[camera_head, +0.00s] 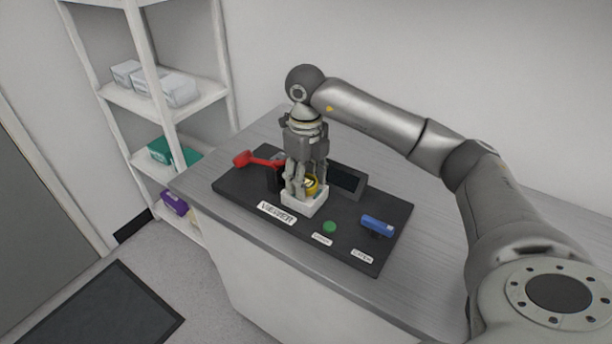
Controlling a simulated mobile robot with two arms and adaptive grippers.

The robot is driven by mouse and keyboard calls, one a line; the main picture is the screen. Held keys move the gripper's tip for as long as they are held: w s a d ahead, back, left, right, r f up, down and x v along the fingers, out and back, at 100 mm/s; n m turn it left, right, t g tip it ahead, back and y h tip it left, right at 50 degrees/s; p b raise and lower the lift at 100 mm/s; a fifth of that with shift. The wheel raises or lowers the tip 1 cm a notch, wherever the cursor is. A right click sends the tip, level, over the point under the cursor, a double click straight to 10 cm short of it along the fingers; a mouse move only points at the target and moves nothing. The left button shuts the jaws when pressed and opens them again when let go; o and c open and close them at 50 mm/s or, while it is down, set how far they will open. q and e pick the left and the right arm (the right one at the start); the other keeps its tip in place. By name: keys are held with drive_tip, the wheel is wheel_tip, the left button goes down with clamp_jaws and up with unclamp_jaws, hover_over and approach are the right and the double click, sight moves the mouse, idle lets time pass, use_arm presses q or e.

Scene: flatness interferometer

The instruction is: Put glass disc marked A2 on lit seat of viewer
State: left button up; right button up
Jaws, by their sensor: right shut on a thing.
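The viewer is a black panel (345,238) on the grey counter, with a label reading VIEWER (277,212). A white block-shaped seat (303,204) stands on the panel, with a yellow part (311,184) at its top. My right gripper (301,190) points down over the white seat, its fingers at the seat's top. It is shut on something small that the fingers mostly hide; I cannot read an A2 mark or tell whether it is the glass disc. My left gripper is not in view.
A green button (329,227), a blue handle (377,224) and a dark screen (346,180) are also on the panel. A white shelf rack (165,98) stands left of the counter (430,215).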

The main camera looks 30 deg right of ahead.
sight(306, 182)
drive_tip(key=shift+f, duration=0.1)
drive_tip(key=shift+f, duration=0.15)
drive_tip(key=shift+s+a+f+b, duration=0.1)
drive_tip(key=shift+s+f+b, duration=0.2)
drive_tip(key=shift+f+b, duration=0.15)
drive_tip(key=o, duration=0.9)
drive_tip(key=shift+o, duration=0.6)
drive_tip(key=shift+w+f, duration=0.15)
drive_tip(key=shift+r, duration=0.3)
wheel_tip(306, 182, up, 13)
drive_tip(key=shift+w+p, duration=0.15)
drive_tip(key=shift+p, duration=0.2)
